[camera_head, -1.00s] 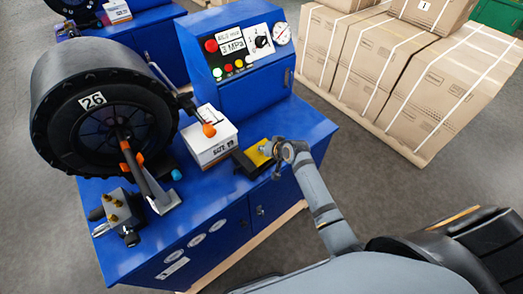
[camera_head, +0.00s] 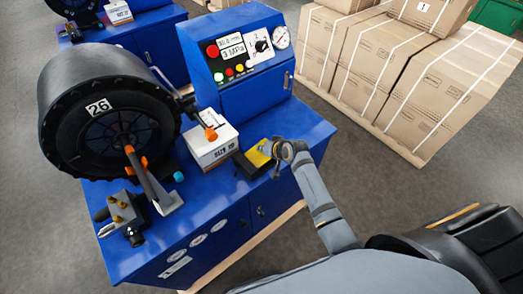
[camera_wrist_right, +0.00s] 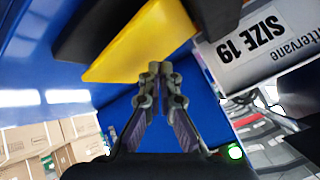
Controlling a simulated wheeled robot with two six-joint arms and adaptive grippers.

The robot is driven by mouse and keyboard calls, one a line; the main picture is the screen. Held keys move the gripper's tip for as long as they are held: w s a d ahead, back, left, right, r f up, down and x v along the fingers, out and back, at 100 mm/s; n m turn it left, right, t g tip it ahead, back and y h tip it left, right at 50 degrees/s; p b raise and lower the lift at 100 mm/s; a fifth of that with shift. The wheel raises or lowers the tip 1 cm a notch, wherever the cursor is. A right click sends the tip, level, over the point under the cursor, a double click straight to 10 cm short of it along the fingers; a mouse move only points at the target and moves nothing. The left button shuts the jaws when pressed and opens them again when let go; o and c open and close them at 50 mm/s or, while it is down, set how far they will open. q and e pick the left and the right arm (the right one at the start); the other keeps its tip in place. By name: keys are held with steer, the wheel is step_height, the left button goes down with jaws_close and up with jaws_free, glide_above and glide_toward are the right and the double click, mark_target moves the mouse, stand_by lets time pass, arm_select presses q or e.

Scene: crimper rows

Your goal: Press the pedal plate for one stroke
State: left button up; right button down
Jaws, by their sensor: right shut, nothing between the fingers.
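The pedal plate (camera_head: 257,156) is a small yellow plate over a black base at the right front of the blue bench top. It also shows in the right wrist view (camera_wrist_right: 142,48), at the upper middle. My right gripper (camera_head: 276,149) is at the plate's right side in the head view. In the right wrist view its fingertips (camera_wrist_right: 160,70) are together and empty, overlapping the plate's edge. I cannot tell if they touch it. My left gripper is not in view.
A white box marked size 19 (camera_head: 213,150) stands just left of the pedal. Behind are the blue control panel (camera_head: 237,48) and a lever with an orange knob. A large black wheel-like unit (camera_head: 75,110) is at left. Strapped cartons (camera_head: 440,90) stand on a pallet at right.

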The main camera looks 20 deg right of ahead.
mark_target(261, 155)
step_height(261, 155, up, 3)
steer(key=p, duration=0.3)
steer(key=shift+a, duration=0.1)
steer(key=shift+s+a+r+p, duration=0.15)
steer(key=shift+r+p, duration=0.45)
steer(key=shift+r, duration=0.45)
steer(key=shift+f, duration=0.1)
stand_by(0.9)
